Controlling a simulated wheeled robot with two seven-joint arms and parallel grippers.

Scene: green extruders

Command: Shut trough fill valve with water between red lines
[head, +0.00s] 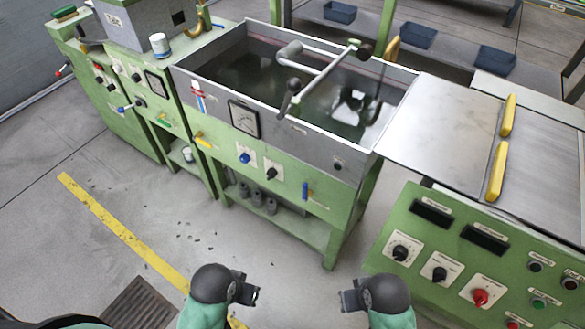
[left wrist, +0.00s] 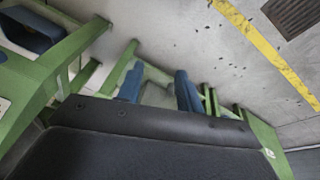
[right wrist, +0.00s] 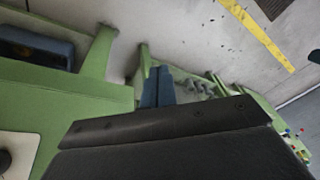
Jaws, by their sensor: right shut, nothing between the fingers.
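The grey metal trough (head: 300,135) stands on a green frame in the head view, with dark, reflective water (head: 250,80) inside. A faint reddish line shows along its inner wall; I cannot tell the water level against it. A small red, white and blue gauge (head: 198,98) is on its front left. A yellow lever (head: 203,142) and a blue lever (head: 306,191) are on the front; which is the fill valve I cannot read. My left gripper (head: 254,293) is open and empty, its fingers (left wrist: 160,88) apart. My right gripper (head: 346,299) is shut and empty. Both are in front of the trough, touching nothing.
A dial (head: 243,118), blue knob (head: 245,158) and black knob (head: 271,174) are on the front. Metal rollers and a crank (head: 325,68) span the trough. A green control panel (head: 470,260) stands at right, another green machine (head: 105,90) at left. Floor between is clear.

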